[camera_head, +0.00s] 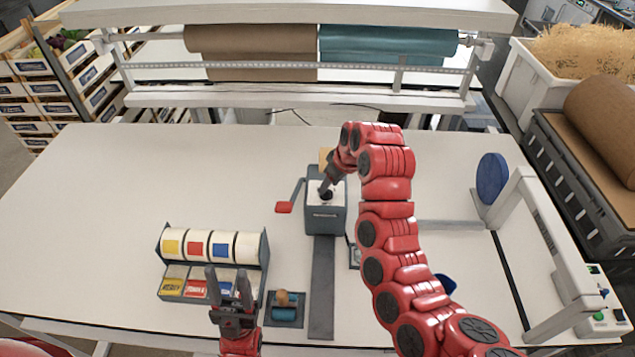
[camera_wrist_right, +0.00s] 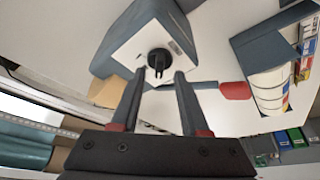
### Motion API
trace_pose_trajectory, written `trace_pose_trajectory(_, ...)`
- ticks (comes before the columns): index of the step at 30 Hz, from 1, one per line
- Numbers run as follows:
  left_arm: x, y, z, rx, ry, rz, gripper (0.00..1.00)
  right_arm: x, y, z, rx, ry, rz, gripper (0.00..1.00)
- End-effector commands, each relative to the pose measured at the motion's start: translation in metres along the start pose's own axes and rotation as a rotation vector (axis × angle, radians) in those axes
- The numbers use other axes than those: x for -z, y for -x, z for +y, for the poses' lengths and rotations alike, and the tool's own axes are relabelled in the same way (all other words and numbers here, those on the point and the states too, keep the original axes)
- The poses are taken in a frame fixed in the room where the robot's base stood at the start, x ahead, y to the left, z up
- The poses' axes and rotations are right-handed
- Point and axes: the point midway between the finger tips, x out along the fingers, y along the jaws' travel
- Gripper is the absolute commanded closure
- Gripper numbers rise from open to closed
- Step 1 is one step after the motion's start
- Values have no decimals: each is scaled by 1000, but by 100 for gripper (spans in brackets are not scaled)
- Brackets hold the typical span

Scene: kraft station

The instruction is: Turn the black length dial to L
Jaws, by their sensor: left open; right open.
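The black length dial (camera_head: 326,195) sits on the white top face of a grey machine (camera_head: 324,217) with a red-handled crank. In the right wrist view the dial (camera_wrist_right: 158,57) is a round black knob with a raised grip bar. My right gripper (camera_head: 328,186) reaches over the machine from the right, at the dial. In the wrist view its open fingers (camera_wrist_right: 159,75) straddle the line to the knob; I cannot tell whether they touch it. The dial's letters are not readable. My left gripper (camera_head: 229,277) is open and empty in front of the label-roll rack.
The crank's red handle (camera_head: 284,207) sticks out left of the machine. A rack of label rolls (camera_head: 212,245) stands at front left, beside a stamp on a dark pad (camera_head: 286,315). A blue disc (camera_head: 491,178) stands at right. The table's left side is clear.

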Motion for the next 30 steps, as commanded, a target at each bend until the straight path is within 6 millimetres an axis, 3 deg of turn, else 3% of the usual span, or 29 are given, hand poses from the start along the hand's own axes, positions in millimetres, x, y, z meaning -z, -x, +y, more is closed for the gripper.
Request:
trace_pose_trajectory(6, 0, -3, 0, 0, 0, 0, 50, -8, -15, 0, 0, -1, 0, 55)
trace_pose_trajectory(15, 0, -3, 0, 0, 0, 0, 50, -8, -18, 0, -1, -1, 1, 55)
trace_pose_trajectory(23, 0, -3, 0, 0, 0, 0, 50, -8, -18, 0, -1, -1, 1, 100)
trace_pose_trajectory(30, 0, -3, 0, 0, 0, 0, 50, -8, -17, 0, -1, -1, 2, 100)
